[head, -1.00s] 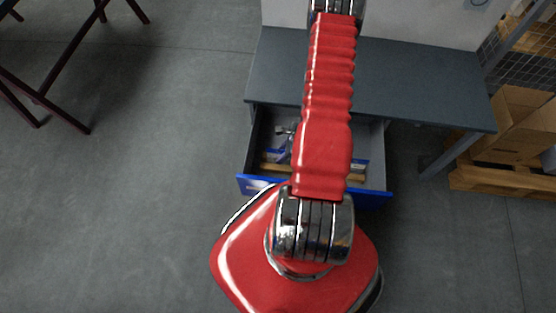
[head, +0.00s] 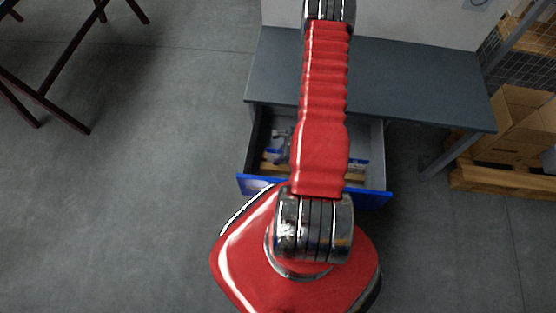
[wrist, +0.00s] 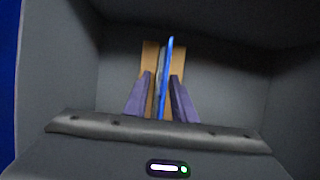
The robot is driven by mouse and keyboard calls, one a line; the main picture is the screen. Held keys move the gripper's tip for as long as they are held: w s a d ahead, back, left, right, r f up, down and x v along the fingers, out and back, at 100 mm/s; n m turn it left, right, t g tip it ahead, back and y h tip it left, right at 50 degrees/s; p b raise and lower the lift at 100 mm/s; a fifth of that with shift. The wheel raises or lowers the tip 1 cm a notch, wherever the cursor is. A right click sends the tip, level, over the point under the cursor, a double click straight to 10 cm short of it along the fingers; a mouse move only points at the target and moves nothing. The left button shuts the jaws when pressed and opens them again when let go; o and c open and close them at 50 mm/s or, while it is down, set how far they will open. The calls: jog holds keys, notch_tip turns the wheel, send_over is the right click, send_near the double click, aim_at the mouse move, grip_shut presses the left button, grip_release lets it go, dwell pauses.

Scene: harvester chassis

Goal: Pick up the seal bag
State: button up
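In the wrist view a thin blue sheet-like thing (wrist: 167,62), which looks like the seal bag seen edge-on, stands upright between the purple fingers of my gripper (wrist: 162,78). A pale grey strip shows along its left side. The fingers are apart, and a gap shows between the left finger and the blue sheet; the right finger is very close to it, and I cannot tell whether they touch. My gripper is inside the open drawer (head: 372,194). In the head view my arm hides much of the drawer, and the bag cannot be made out clearly.
A tan wooden piece (wrist: 150,55) lies behind the blue sheet. Grey drawer walls (wrist: 60,70) stand close around. The drawer sits under a dark desk top (head: 420,85). Cardboard boxes (head: 515,125) on a pallet (head: 500,180) are at the right.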

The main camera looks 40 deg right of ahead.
grip_shut()
jog(key=shift+r, duration=0.15)
jog(key=shift+r, duration=4.85)
